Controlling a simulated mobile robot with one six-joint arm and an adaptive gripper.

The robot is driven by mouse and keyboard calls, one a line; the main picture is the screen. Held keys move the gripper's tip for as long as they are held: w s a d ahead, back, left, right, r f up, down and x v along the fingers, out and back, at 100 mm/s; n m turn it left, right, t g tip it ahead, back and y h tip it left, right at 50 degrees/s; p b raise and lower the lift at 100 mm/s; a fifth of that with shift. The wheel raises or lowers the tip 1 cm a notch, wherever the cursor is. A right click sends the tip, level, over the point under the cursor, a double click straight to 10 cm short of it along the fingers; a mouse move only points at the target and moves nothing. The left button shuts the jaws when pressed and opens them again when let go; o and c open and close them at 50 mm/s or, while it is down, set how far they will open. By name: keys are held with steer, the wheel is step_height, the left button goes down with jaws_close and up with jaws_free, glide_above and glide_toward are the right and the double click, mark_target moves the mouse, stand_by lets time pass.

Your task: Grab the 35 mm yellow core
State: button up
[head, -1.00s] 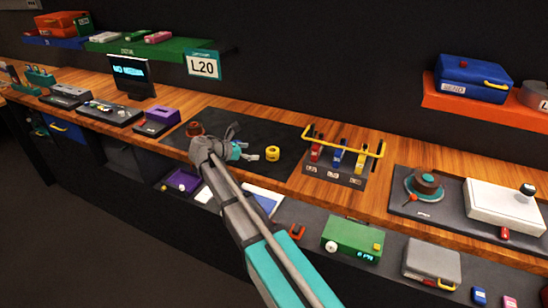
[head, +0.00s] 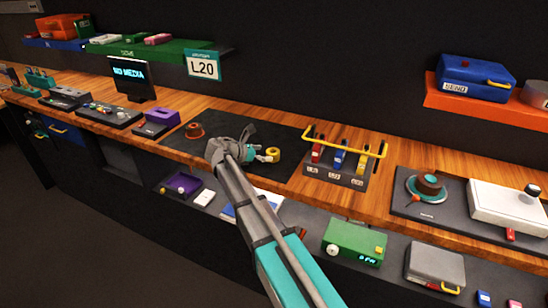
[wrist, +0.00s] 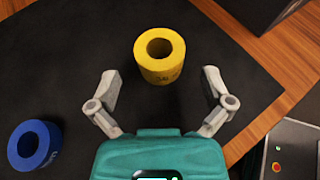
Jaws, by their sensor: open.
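The yellow core (head: 273,154) is a short hollow cylinder standing upright on the dark mat (head: 225,125) on the wooden bench. In the wrist view the yellow core (wrist: 160,57) lies ahead of my gripper (wrist: 160,88), centred between its two fingers, with dark marking on its side too small to read. The fingers are spread wide and empty, and do not touch the core. In the head view my gripper (head: 258,155) is just left of the core. A blue core (wrist: 36,144) stands at lower left in the wrist view; in the head view my arm seems to hide it.
A brown core (head: 194,130) stands at the mat's left. A rack with a yellow handle (head: 345,145) and coloured levers stands right of the mat. A shelf below the bench holds a green box (head: 354,241) and other items. The mat around the yellow core is mostly clear.

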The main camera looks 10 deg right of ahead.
mark_target(275, 152)
steer(key=shift+b+x, duration=0.5)
steer(key=shift+x, duration=1.25)
steer(key=c, duration=0.9)
